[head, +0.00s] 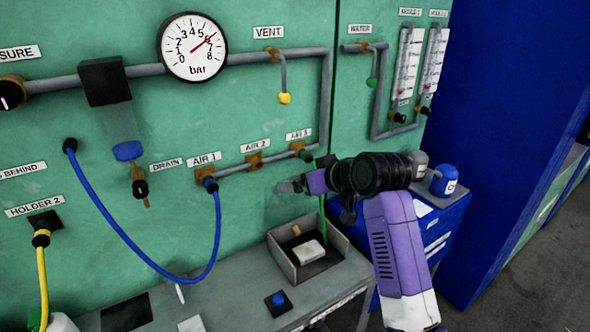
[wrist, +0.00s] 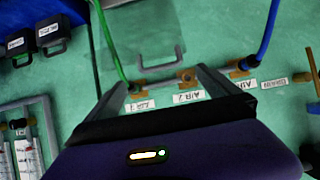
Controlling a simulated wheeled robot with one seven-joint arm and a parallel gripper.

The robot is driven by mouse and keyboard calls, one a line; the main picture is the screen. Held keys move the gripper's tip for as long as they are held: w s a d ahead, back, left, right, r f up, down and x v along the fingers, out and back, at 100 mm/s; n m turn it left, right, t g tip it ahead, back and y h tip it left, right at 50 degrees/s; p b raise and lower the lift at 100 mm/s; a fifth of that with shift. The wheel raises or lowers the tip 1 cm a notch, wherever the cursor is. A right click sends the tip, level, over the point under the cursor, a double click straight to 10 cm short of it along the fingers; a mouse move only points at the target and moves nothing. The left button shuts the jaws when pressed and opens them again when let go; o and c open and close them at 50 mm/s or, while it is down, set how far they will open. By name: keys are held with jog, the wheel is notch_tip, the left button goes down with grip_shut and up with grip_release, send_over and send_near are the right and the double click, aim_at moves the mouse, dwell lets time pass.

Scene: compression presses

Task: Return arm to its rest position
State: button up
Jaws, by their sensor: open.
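My purple and black arm (head: 396,240) reaches up from the lower right in the head view and bends left toward the green panel. My gripper (head: 284,186) is in front of the panel, below the AIR 2 and AIR 3 ports. In the wrist view my gripper (wrist: 162,80) has its two fingers spread wide, with nothing held between them. The AIR 2 fitting (wrist: 187,76) shows beyond the fingers, and the view is upside down. Whether the fingers touch the panel I cannot tell.
A green hose (wrist: 109,40) runs from AIR 3 close to one finger. A blue hose (head: 117,228) loops from AIR 1 across the panel. An open grey tray (head: 341,258) with a white block sits below my gripper. A blue cabinet (head: 442,222) stands behind my arm.

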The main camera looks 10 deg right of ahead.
notch_tip(320, 180, up, 6)
jog(key=d+m+t+h, duration=0.1)
jog(key=d+m+t, duration=0.1)
jog(key=t, duration=0.3)
jog(key=s+d+f+m+t+h, duration=0.1)
jog(key=s+f+t+h, duration=0.1)
jog(key=s+f, duration=0.65)
jog(key=s+d+f+m+t+h, duration=0.15)
jog(key=s+f, duration=0.25)
jog(key=s, duration=1)
jog(key=s+a+f+g, duration=0.1)
jog(key=s+f+g, duration=0.1)
jog(key=s, duration=1.5)
jog(key=s+a+f+g+b, duration=0.1)
jog(key=s+f+g, duration=0.2)
jog(key=s, duration=1.4)
notch_tip(320, 180, down, 2)
jog(key=shift+f+n+y, duration=0.25)
jog(key=shift+n+y, duration=0.2)
